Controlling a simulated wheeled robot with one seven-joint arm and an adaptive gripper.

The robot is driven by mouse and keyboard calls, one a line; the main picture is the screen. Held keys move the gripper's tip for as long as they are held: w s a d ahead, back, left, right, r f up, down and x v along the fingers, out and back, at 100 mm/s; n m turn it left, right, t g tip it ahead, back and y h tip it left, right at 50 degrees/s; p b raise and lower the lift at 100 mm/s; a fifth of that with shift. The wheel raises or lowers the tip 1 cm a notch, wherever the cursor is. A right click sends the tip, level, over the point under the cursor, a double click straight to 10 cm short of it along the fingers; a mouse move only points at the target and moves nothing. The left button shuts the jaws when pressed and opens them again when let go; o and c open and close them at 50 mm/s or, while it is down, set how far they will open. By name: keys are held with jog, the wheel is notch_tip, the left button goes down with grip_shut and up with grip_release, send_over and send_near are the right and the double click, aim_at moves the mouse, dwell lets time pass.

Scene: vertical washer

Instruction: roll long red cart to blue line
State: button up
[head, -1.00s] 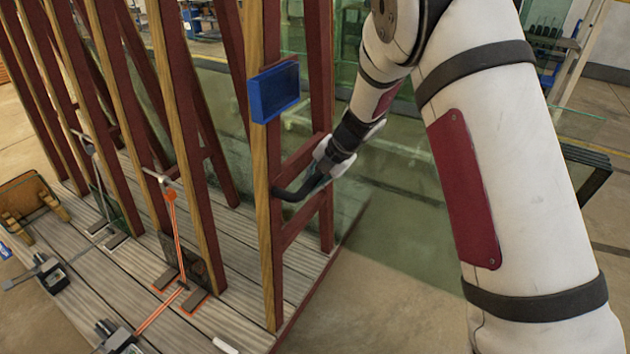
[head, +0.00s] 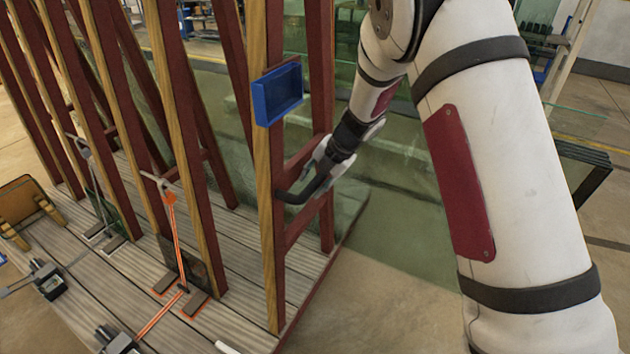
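The long red cart is a rack with dark red and wood-faced uprights (head: 268,230) on a grey plank deck (head: 235,318). It fills the left and middle of the head view and carries glass panes. My gripper (head: 292,193) is at the nearest right-hand upright, at about mid height. One dark curved finger lies against or around the wood-faced post; the other finger is hidden, so its grip cannot be told. No blue line on the floor shows in this view.
A blue tray (head: 278,95) is fixed on the upright above my gripper. Clamps (head: 48,280) and a wooden chair-like piece (head: 25,210) sit at the left. Stacked dark-edged glass (head: 585,172) stands at the right. Bare floor (head: 385,290) lies right of the deck.

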jog(key=shift+r, duration=0.15)
jog(key=shift+p+v, duration=0.8)
jog(key=shift+v, duration=0.6)
jog(key=p+v, duration=0.2)
jog(key=v, duration=0.5)
jog(key=shift+p, duration=0.35)
jog(key=shift+s+d+r, duration=0.1)
